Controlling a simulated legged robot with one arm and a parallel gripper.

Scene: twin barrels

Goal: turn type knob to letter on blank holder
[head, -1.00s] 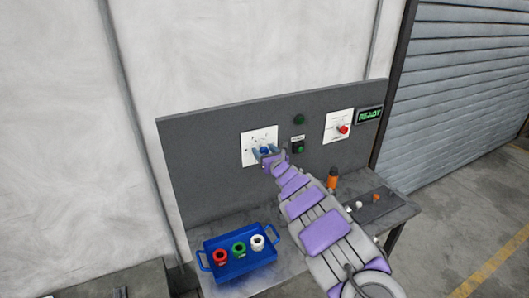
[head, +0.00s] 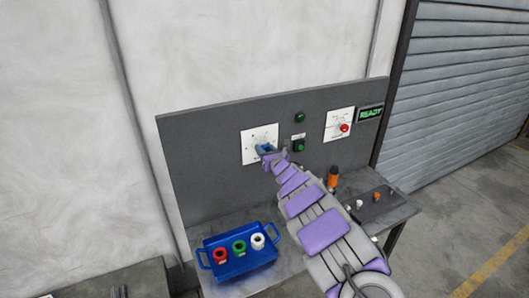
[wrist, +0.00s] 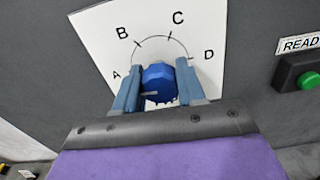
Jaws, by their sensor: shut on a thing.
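The blue type knob (wrist: 158,80) sits on a white dial plate (wrist: 90,25) marked A, B, C and D. Its pale pointer line points left, close to A. My gripper (wrist: 158,92) is shut on the knob, one finger on each side. In the head view the gripper (head: 267,150) covers much of the knob, and the plate (head: 250,141) shows around it. I cannot tell which thing is the blank holder; no letter on one is readable.
A green button (head: 300,147) sits between the plates. A blue tray (head: 240,270) holds red, green and white rings. An orange-and-black object (head: 333,178) stands near my arm.

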